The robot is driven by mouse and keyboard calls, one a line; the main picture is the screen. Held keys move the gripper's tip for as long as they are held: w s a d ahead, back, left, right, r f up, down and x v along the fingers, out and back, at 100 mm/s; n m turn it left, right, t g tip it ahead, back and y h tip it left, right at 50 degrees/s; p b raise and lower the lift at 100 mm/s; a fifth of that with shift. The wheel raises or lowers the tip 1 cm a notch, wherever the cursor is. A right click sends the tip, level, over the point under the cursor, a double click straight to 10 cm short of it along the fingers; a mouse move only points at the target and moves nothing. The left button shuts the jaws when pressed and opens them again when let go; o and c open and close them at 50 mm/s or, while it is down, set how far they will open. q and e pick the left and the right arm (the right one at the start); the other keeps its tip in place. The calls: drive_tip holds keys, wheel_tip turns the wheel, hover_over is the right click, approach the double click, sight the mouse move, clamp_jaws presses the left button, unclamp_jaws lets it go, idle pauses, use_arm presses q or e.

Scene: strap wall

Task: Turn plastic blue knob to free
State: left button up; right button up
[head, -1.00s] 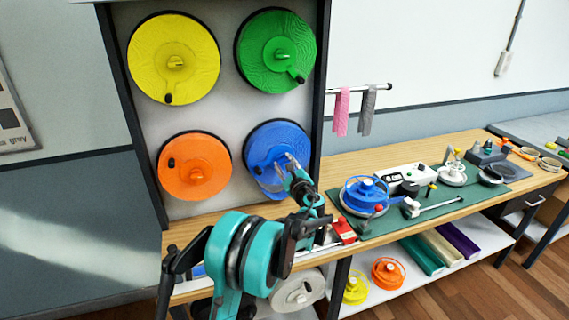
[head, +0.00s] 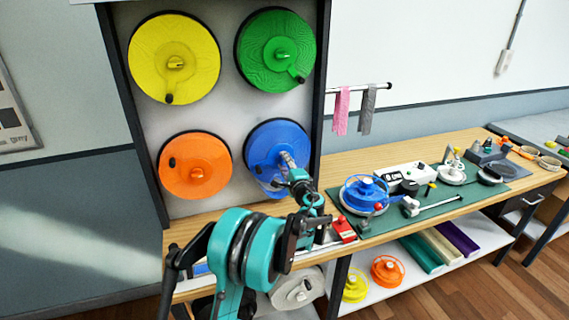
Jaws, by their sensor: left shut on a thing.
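The blue disc (head: 267,140) is at the lower right of the upright panel. Its knob is mostly hidden behind my left gripper (head: 287,160), which reaches up from below. The gripper is at the disc's centre and shut on the blue knob there; the fingertips are small and partly hidden by my wrist. The other discs on the panel are yellow (head: 195,45), green (head: 295,42) and orange (head: 185,178), each with a central knob and a small dark peg. My right gripper is not in view.
A wooden bench (head: 400,150) runs to the right, with a green mat (head: 385,226) holding a blue spool (head: 360,196) and several tools. A red block (head: 343,230) stands near my arm. Pink (head: 340,110) and grey straps hang from a rod beside the panel.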

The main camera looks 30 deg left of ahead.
use_arm(q)
drive_tip(key=shift+n, duration=0.6)
drive_tip(key=o, duration=1.1)
drive_tip(key=shift+s+d, duration=0.1)
drive_tip(key=v, duration=1.1)
drive_tip(key=shift+s+d, duration=0.25)
drive_tip(key=shift+s, duration=0.05)
